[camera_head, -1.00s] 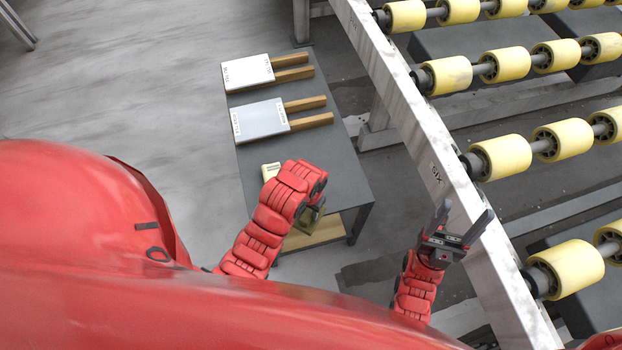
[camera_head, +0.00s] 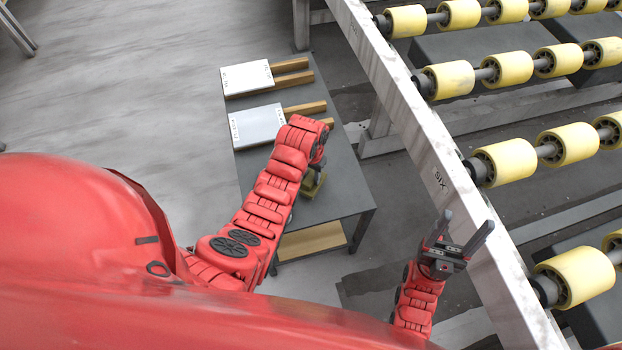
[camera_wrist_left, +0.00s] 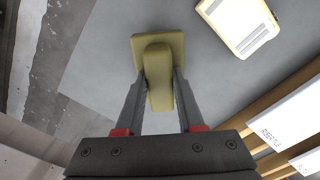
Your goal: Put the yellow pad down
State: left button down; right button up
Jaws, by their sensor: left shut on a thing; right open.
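The yellow pad (camera_wrist_left: 158,55) is a square plate with a thick raised grip. In the left wrist view my left gripper (camera_wrist_left: 160,92) is shut on that grip, one finger on each side. In the head view the pad (camera_head: 314,184) shows in part below my left gripper (camera_head: 316,170), over the grey table (camera_head: 345,195). I cannot tell whether the pad touches the table top. My right gripper (camera_head: 457,236) is open and empty, right of the table beside the roller frame.
Two white slabs on wooden strips, one far (camera_head: 246,78) and one nearer (camera_head: 256,125), lie on the table. A pale cream block (camera_wrist_left: 238,22) lies near the pad. The roller conveyor frame (camera_head: 440,175) stands to the right. The table's right front part is bare.

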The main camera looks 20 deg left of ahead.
aim_at(311, 181)
pick_arm(q)
notch_tip(311, 181, down, 3)
jog(key=shift+s+r, duration=0.1)
jog(key=shift+r, duration=0.05)
jog(key=c, duration=0.5)
grip_release()
